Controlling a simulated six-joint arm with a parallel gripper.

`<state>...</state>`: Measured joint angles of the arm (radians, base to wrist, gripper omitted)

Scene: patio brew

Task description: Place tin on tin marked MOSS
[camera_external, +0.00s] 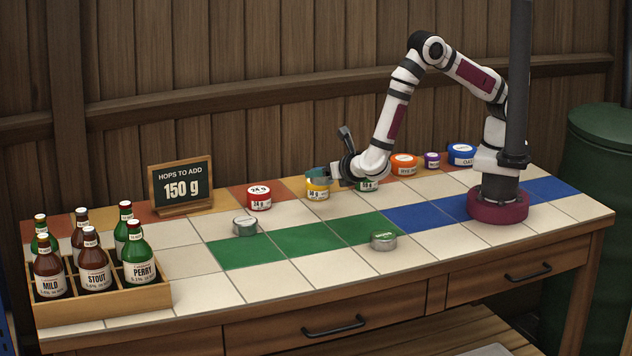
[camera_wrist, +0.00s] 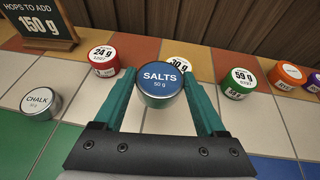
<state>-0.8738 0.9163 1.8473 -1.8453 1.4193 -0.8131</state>
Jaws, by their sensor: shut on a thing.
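In the external view my gripper (camera_external: 316,174) is above the back row, close over the yellow tin; the held tin is hard to make out there. No label reading MOSS is legible. A tin marked CHALK (camera_wrist: 40,104) stands at left, also in the external view (camera_external: 245,225).
Along the back stand red (camera_external: 259,197), yellow (camera_external: 318,190), green (camera_external: 367,184), orange (camera_external: 403,164), purple (camera_external: 432,160) and blue (camera_external: 461,154) tubs. A chalkboard (camera_external: 181,187) reads 150 g. A bottle crate (camera_external: 150,299) is at left. Middle tiles are largely clear.

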